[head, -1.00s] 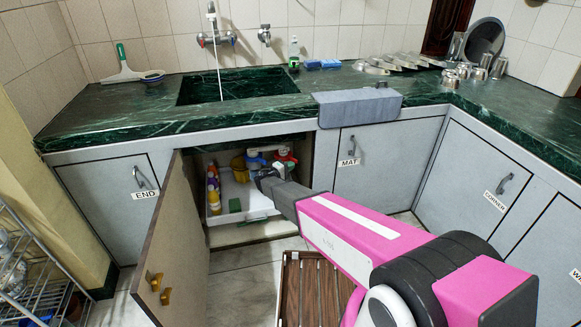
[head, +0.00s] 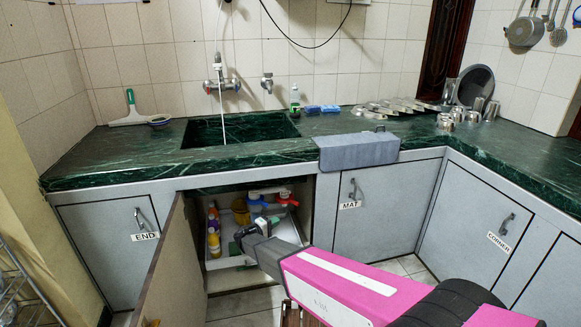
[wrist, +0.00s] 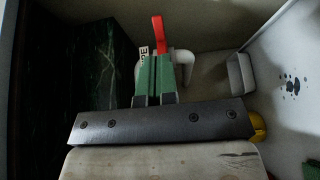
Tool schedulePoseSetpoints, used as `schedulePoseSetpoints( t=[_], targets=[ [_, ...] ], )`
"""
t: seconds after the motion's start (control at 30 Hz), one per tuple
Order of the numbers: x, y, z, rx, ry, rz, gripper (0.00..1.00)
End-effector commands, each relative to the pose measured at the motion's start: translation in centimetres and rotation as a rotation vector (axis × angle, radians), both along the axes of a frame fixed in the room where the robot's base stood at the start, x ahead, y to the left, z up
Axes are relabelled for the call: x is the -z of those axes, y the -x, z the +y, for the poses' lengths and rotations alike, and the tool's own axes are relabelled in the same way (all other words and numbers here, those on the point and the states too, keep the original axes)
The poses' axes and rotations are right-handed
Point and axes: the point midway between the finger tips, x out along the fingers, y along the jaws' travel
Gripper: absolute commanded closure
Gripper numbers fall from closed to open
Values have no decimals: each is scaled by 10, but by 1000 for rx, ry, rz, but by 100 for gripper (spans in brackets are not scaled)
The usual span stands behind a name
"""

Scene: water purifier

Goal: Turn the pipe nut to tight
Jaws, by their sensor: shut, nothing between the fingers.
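White plumbing with blue (head: 255,205) and red (head: 287,198) parts is inside the open cabinet under the sink. In the wrist view, a red handle (wrist: 158,32) rises behind my fingertips, with a white pipe piece (wrist: 184,58) beside it and a partly hidden label (wrist: 144,56) ending in "PE". I cannot clearly pick out the pipe nut; my fingers may hide it. My gripper (wrist: 154,58) is shut, its green fingers together and empty. In the head view my gripper (head: 243,230) is at the cabinet opening, in front of and below the plumbing.
A white tray (head: 228,263) in the cabinet holds several bottles (head: 213,230). A yellow container (head: 240,210) stands behind them. The open cabinet door (head: 165,265) bounds the left side.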

Motion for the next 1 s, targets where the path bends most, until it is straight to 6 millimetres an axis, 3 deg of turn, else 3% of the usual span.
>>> schedulePoseSetpoints(
  t=[0.17,0.27,0.4,0.6,0.8,1.0],
  targets=[
    [-12,14,-65,120,-101,94,100],
    [-19,31,-116,223,-202,179,100],
    [-27,62,-182,358,-376,301,100],
    [-41,118,-251,513,-672,451,100],
    [-61,176,-292,605,-1002,555,100],
    [-86,218,-308,629,-1301,599,100]
  ],
)
